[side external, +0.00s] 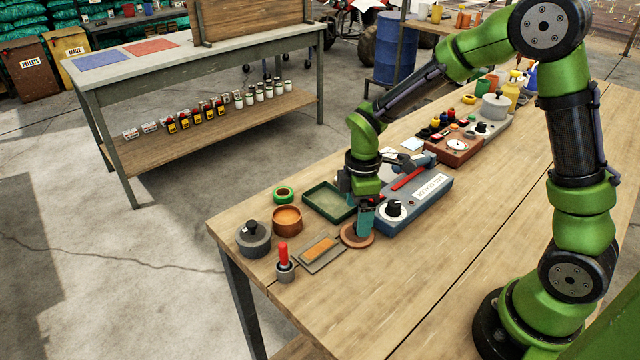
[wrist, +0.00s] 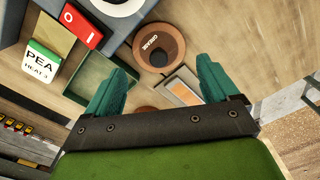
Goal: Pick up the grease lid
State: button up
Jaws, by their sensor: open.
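The grease lid is a flat brown disc marked "GREASE" with a dark round knob, lying on the bench. It shows in the wrist view (wrist: 144,57) at upper centre, and in the side view (side external: 348,242) partly hidden behind my fingers. My gripper (side external: 365,217) points down over the lid, close above it. In the wrist view, my gripper's two teal fingers (wrist: 162,80) are spread apart with nothing held between them. The lid is just beyond the fingertips in that picture; I cannot tell whether they touch it.
A blue-grey box (side external: 437,200) with a black dial stands close right of the lid. A green tray (side external: 322,198), a grey tray with an orange pad (side external: 321,250), a brown open pot (side external: 287,222), a lidded grey pot (side external: 253,240) and a red-handled tool (side external: 284,262) surround the left side. The front bench is clear.

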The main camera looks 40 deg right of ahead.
notch_tip(320, 180, down, 5)
jog(key=shift+d+f, duration=0.1)
jog(key=c, duration=0.7)
notch_tip(320, 180, up, 9)
jog(key=shift+w+f, duration=0.1)
jog(key=shift+f, duration=0.1)
jog(key=shift+r, duration=0.3)
jog(key=w+a+r, duration=0.2)
jog(key=w+a, duration=0.8)
jog(key=w, duration=0.3)
jog(key=shift+s+d+f, duration=0.1)
jog(key=shift+d+f, duration=0.05)
jog(key=shift+f, duration=1.45)
jog(key=shift+s+d+f, duration=0.1)
jog(key=shift+f, duration=1.5)
